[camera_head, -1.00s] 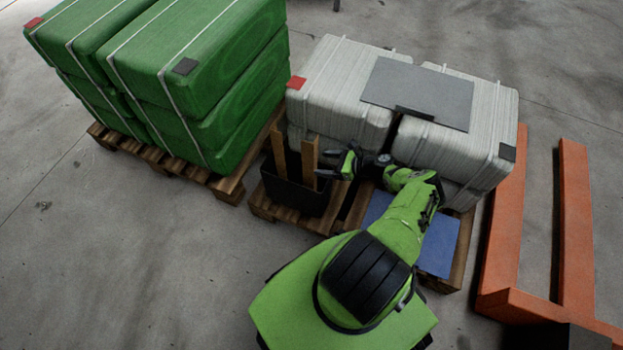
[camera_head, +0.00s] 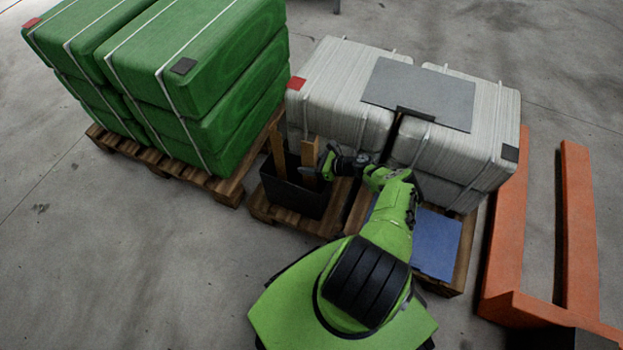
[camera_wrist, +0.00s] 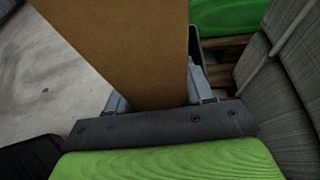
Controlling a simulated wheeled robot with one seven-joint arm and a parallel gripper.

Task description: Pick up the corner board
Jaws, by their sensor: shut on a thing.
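A tan corner board (camera_head: 309,155) stands upright in a black bin (camera_head: 292,192), at the bin's right side. A second tan board (camera_head: 278,150) stands in the same bin to its left. My gripper (camera_head: 318,170) is at the right board, and its jaws are shut on it. In the wrist view the board (camera_wrist: 125,50) fills the space between the two fingers (camera_wrist: 155,95) and rises past the top edge. Its lower end is hidden by my gripper and the bin.
Grey strapped bales (camera_head: 340,85) with a grey sheet (camera_head: 420,90) on top stand behind and right of the bin. Green bales (camera_head: 215,75) stand on a pallet at left. A blue sheet (camera_head: 435,245) lies on the near pallet. Orange forks (camera_head: 508,220) are at right.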

